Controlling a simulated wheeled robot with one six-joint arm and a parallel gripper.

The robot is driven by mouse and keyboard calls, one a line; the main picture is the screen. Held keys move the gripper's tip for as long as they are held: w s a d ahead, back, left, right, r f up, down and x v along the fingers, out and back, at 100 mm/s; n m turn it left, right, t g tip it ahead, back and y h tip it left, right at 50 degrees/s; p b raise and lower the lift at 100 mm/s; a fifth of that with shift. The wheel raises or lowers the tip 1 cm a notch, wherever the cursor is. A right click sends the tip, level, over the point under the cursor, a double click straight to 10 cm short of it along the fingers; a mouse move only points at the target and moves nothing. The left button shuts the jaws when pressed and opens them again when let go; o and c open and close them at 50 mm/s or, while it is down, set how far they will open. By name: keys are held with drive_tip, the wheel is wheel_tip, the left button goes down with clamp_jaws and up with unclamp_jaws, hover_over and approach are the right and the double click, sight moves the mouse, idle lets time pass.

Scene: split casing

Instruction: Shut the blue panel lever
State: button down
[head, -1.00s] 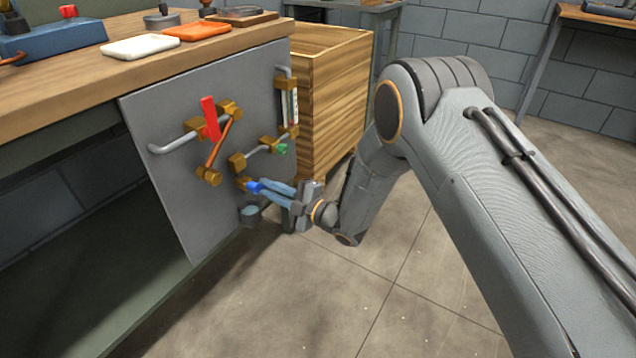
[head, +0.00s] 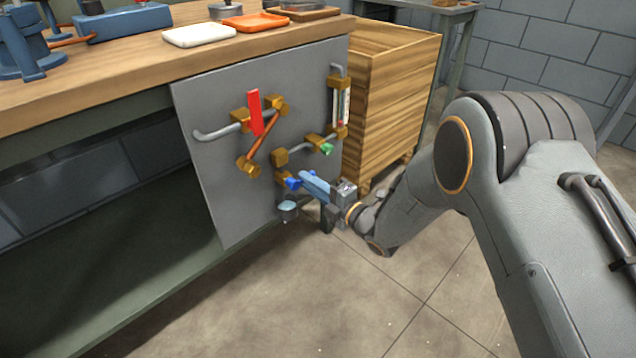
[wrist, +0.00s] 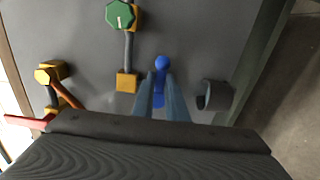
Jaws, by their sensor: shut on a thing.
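The blue lever (head: 292,183) sits on the grey panel (head: 215,165), beside the lowest brass fitting (head: 281,178) on the right half. Its rounded blue end also shows in the wrist view (wrist: 161,63). My gripper (head: 304,180) reaches it from the lower right, with its two pale blue fingers shut on the lever. In the wrist view my fingers (wrist: 160,84) stand on both sides of the blue part. The fingers hide much of the lever, so its exact angle is hard to tell.
A grey cup-shaped fitting (head: 288,212) is just below the lever. A green knob (head: 326,149) is above it, and a red lever (head: 255,112) is higher left. A wooden cabinet (head: 395,100) stands right of the panel. The floor in front is clear.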

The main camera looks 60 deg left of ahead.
drive_tip(key=c, duration=1.8)
unclamp_jaws()
drive_tip(key=shift+o, duration=0.2)
drive_tip(key=p+v, duration=0.1)
drive_tip(key=v, duration=0.6)
drive_tip(key=shift+w+d+p, duration=0.2)
drive_tip(key=shift+d+p, duration=0.1)
drive_tip(key=shift+d, duration=0.05)
